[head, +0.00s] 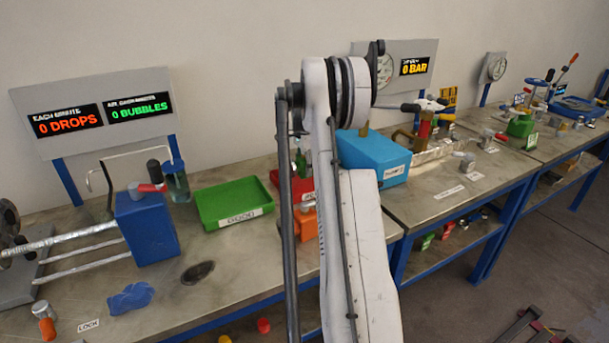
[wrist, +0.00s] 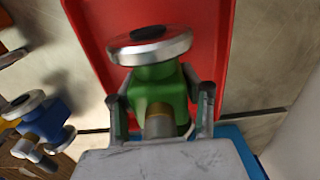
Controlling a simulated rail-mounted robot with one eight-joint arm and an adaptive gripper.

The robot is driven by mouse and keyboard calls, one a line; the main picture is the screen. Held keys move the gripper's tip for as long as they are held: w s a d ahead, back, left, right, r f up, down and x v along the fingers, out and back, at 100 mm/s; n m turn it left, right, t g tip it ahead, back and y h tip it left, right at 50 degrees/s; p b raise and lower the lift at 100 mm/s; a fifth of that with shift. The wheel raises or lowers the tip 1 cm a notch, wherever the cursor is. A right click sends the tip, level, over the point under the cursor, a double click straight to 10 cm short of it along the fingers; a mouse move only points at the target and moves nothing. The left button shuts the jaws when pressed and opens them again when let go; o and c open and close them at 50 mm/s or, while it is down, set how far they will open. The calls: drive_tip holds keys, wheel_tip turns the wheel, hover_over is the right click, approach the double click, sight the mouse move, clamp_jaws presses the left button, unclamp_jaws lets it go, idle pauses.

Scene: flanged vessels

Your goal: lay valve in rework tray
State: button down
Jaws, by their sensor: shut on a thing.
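My gripper (wrist: 161,100) is shut on a green valve (wrist: 158,85) with a round metal flange and a dark centre. The fingers press on both sides of its green body. The valve is over the red tray (wrist: 215,60) in the wrist view; I cannot tell whether it touches the tray floor. In the head view the red tray (head: 283,182) is mostly hidden behind my arm, its label partly covered. A sliver of green (head: 300,160) shows beside my arm there, likely the valve. My gripper itself is hidden in the head view.
A green tray (head: 233,206) lies left of the red one. A blue box (head: 372,156) stands to the right. An orange bin (head: 306,224) is in front of the red tray. A blue valve (wrist: 42,122) stands at the left in the wrist view.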

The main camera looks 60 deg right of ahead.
drive_tip(key=shift+f, duration=1.5)
drive_tip(key=shift+f, duration=0.15)
drive_tip(key=c, duration=1)
unclamp_jaws()
